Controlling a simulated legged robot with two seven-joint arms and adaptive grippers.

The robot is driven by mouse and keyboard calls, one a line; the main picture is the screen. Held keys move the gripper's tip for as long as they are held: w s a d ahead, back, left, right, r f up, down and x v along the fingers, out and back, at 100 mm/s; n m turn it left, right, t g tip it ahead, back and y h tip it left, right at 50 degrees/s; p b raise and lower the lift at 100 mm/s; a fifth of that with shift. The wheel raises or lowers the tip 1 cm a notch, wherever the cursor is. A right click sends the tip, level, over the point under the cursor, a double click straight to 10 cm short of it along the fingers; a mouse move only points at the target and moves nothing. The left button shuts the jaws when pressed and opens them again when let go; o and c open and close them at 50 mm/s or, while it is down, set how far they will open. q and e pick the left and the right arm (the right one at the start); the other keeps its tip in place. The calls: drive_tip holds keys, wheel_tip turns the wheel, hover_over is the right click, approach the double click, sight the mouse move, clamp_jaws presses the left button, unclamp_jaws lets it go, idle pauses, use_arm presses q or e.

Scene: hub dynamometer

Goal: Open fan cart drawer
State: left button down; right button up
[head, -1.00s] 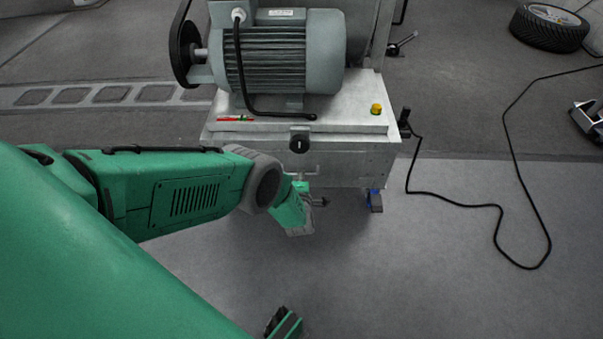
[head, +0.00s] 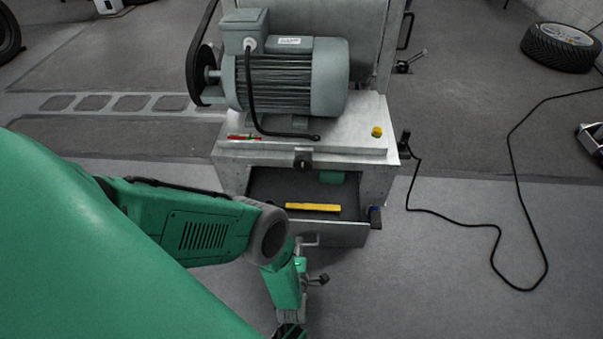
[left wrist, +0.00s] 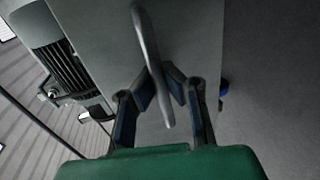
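The fan cart drawer (head: 340,233) stands pulled out from under the cart's top plate, and its inside shows. Its front carries a thin grey bar handle (head: 309,240). My left gripper (head: 308,268) is at the handle, in front of the drawer. In the left wrist view the handle (left wrist: 146,40) runs between the two fingers of the left gripper (left wrist: 161,80), which are bent inward and closed around it. The exact finger contact is partly hidden by the bar. My right gripper cannot be made out in these views.
A yellow bar (head: 313,207) and a green item (head: 332,177) lie in the drawer space. A grey motor (head: 290,80) sits on the cart top (head: 350,140). A black cable (head: 455,225) lies on the floor at the right. The floor before the drawer is clear.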

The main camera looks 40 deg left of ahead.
use_arm(q)
drive_tip(key=shift+s+d+f, duration=0.1)
drive_tip(key=shift+s+d, duration=0.3)
drive_tip(key=shift+s, duration=0.2)
drive_tip(key=shift+s+d, duration=0.35)
drive_tip(key=shift+s, duration=0.2)
drive_tip(key=c, duration=1.6)
unclamp_jaws()
drive_tip(key=shift+a+f, duration=0.1)
drive_tip(key=shift+a, duration=0.1)
drive_tip(key=shift+w, duration=0.1)
drive_tip(key=shift+r, duration=0.2)
